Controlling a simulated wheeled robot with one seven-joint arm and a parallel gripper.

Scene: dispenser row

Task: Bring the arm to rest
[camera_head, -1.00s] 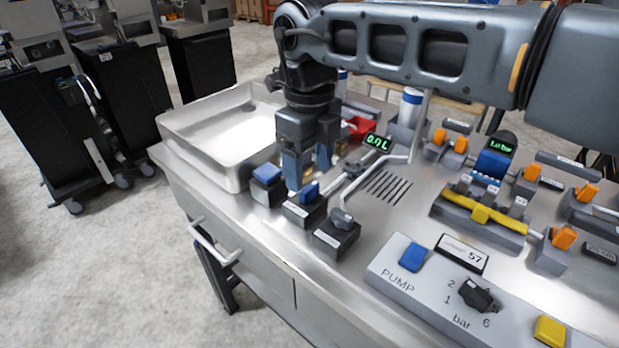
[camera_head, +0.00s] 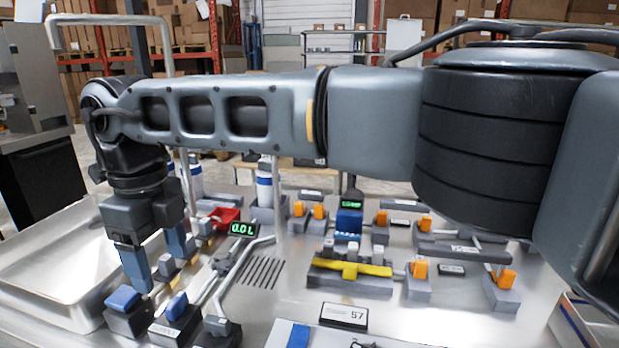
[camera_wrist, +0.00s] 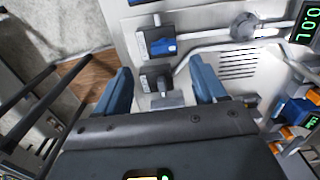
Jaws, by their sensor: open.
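My gripper (camera_head: 160,262) hangs over the left part of the steel workbench in the head view, pointing down. Its two blue fingers are apart with nothing held between them. The left fingertip shows close to a blue-topped block (camera_head: 124,302); whether they touch I cannot tell. In the wrist view, my gripper (camera_wrist: 165,95) also shows open, with a small dark block with a grey lever (camera_wrist: 165,88) visible between the fingers. My arm stretches across the upper part of the head view.
A steel sink basin (camera_head: 50,270) lies at the left. A green display (camera_head: 243,230) reads 0.0 L. A yellow bar (camera_head: 350,268), orange-topped blocks (camera_head: 418,268) and a panel marked 57 (camera_head: 344,316) stand to the right. A blue-topped block (camera_head: 176,308) stands near the front.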

